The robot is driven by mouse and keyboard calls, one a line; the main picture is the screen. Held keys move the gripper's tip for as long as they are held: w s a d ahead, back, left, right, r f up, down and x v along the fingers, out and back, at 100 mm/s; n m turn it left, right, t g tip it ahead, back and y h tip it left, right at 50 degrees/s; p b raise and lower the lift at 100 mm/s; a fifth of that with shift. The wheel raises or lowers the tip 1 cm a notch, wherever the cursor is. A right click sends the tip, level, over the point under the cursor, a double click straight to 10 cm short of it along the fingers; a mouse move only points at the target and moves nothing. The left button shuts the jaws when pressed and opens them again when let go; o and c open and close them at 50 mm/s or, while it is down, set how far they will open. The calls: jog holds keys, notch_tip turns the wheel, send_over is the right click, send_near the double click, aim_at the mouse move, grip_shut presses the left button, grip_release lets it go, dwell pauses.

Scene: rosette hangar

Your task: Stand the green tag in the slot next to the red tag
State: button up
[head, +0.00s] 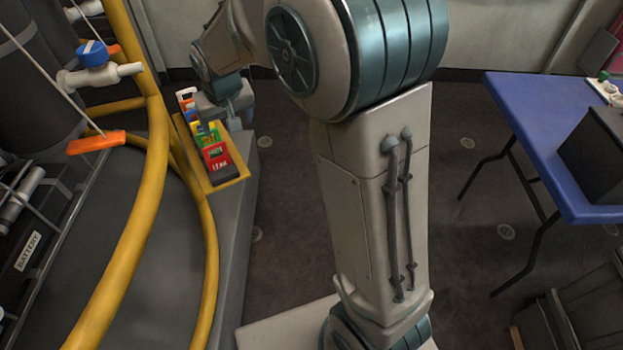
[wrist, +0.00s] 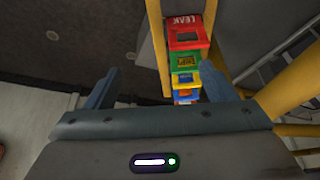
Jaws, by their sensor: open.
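The red tag (head: 217,158) stands at the near end of a row in a yellow rack (head: 231,183); in the wrist view the red tag (wrist: 183,32) shows the word LEAK. The green tag (head: 207,138) is right behind it in the row. In the wrist view the green tag (wrist: 187,58) sits between the red tag and a yellow tag (wrist: 185,78); I cannot tell whether it is seated in a slot. My gripper (wrist: 158,82) is open and empty, with the tags nearer its right finger. In the head view it is partly hidden beside the rack's far end.
Blue and orange tags (head: 187,104) continue the row at the far end. A yellow curved rail (head: 207,245) runs left of the rack. A blue table (head: 530,130) with a dark box (head: 590,160) stands at the right.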

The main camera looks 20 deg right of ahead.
jog(key=s+d+g, duration=0.1)
jog(key=s+d, duration=0.5)
jog(key=s, duration=0.6)
jog(key=s+d+m+g, duration=0.1)
jog(key=s+d, duration=0.5)
jog(key=s, duration=0.7)
jog(key=shift+s+d+r+m+g+h, duration=0.25)
jog(key=shift+m+g+h, duration=0.05)
